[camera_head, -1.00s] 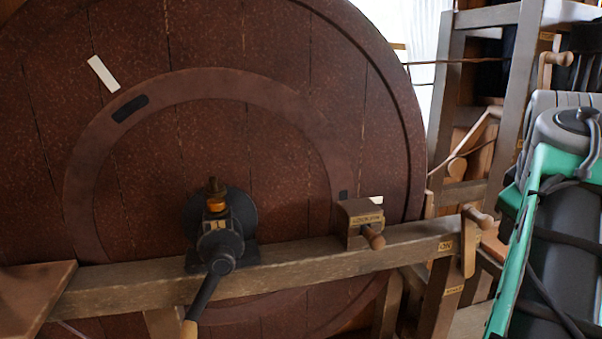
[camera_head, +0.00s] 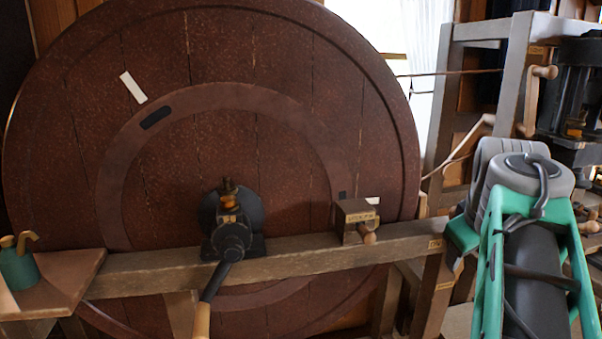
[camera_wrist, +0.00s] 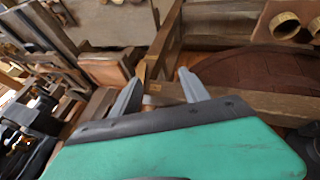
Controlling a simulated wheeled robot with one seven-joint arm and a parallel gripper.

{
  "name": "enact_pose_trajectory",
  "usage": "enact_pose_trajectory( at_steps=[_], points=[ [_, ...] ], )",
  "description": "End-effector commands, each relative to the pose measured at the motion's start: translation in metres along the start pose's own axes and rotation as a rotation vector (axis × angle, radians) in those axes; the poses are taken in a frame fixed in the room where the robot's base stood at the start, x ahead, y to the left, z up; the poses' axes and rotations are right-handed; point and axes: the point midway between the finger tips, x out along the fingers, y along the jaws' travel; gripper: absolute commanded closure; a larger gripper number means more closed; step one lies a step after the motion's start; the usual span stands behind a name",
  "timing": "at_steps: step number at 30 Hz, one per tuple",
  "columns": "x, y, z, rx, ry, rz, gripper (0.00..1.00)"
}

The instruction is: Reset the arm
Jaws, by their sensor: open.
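My gripper (camera_wrist: 158,95) shows in the wrist view as two grey fingers standing apart at the edge of a green palm. It is open with nothing between the fingers. A wooden beam and post lie beyond the fingertips; whether they touch cannot be told. In the head view my green and grey arm fills the lower right, and the gripper itself is not visible there.
A large dark red wooden wheel (camera_head: 270,150) fills the left and middle. A wooden beam (camera_head: 310,257) crosses before it, bearing a black crank (camera_head: 230,235) and a small wooden block (camera_head: 357,217). A green can (camera_head: 18,268) sits on a side board (camera_head: 75,275). A grey wooden frame (camera_head: 444,100) stands behind my arm.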

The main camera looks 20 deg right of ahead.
Motion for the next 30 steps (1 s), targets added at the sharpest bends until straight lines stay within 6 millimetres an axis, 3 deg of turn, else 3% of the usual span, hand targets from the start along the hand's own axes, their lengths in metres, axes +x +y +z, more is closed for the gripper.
enact_pose_trajectory(
  at_steps=[5, 8, 12, 15, 18, 20, 30],
  points=[
    [0.005, -0.072, -0.025, 0.018, 0.007, -0.111, 0.47],
    [0.006, -0.129, -0.032, 0.034, -0.004, -0.187, 0.47],
    [-0.001, -0.231, -0.016, 0.053, -0.056, -0.307, 0.47],
    [-0.003, -0.285, 0.011, 0.066, -0.103, -0.357, 0.47],
    [-0.002, -0.312, 0.031, 0.074, -0.132, -0.377, 0.47],
    [-0.001, -0.319, 0.036, 0.078, -0.138, -0.381, 0.47],
    [0.002, -0.319, 0.038, 0.081, -0.140, -0.380, 0.47]
  ],
)
